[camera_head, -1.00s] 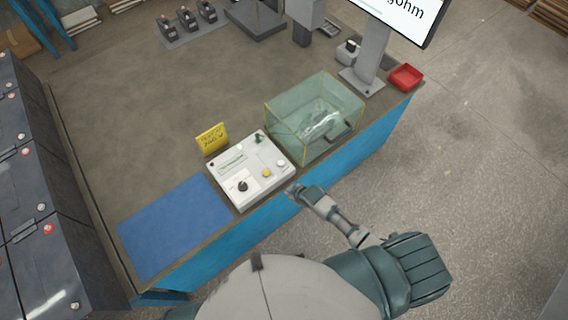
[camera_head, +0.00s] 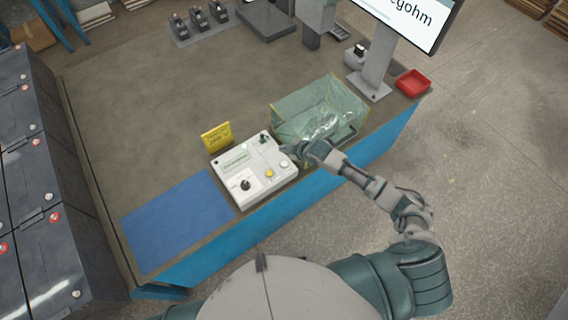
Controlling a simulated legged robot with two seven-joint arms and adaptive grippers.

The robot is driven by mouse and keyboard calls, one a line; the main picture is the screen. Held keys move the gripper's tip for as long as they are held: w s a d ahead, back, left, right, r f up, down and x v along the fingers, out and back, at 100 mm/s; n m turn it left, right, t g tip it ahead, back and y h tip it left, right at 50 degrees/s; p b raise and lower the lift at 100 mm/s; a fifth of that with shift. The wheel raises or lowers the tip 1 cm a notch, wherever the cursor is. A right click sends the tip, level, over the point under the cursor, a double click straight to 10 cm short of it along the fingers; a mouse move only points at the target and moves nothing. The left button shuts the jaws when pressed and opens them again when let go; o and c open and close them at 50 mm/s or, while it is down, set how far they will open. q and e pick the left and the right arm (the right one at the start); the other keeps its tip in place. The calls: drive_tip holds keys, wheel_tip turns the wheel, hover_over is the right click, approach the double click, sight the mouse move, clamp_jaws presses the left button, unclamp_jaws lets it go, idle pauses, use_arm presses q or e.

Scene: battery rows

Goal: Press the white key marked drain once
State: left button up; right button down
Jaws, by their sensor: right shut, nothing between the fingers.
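A light grey control box (camera_head: 236,198) sits near the bench's front edge. A white round key (camera_head: 284,163) is at its right side, with a yellow key (camera_head: 269,173) to its left. The lettering by the keys is too small to read. The box also has a black knob (camera_head: 245,185), a small display (camera_head: 236,159) and a dark green switch (camera_head: 264,139). My right gripper (camera_head: 288,150) is shut and empty. Its fingertips appear just behind the white key, over the box's right edge; their height above it is unclear. My left gripper is not in view.
A clear greenish case (camera_head: 300,105) stands right of the box, close to my right gripper. A yellow sign (camera_head: 217,137) stands behind the box and a blue mat (camera_head: 178,220) lies left. A monitor stand (camera_head: 374,75) and red tray (camera_head: 413,83) are at back right.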

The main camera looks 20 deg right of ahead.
drive_tip(key=shift+f, duration=0.1)
drive_tip(key=b, duration=0.7)
hover_over(285, 164)
wheel_tip(285, 164, down, 7)
drive_tip(key=shift+s+f, duration=0.1)
drive_tip(key=shift+f, duration=0.1)
drive_tip(key=shift+f+b, duration=0.45)
drive_tip(key=shift+f, duration=0.2)
drive_tip(key=shift+f, duration=0.1)
drive_tip(key=shift+f, duration=0.2)
idle(0.3)
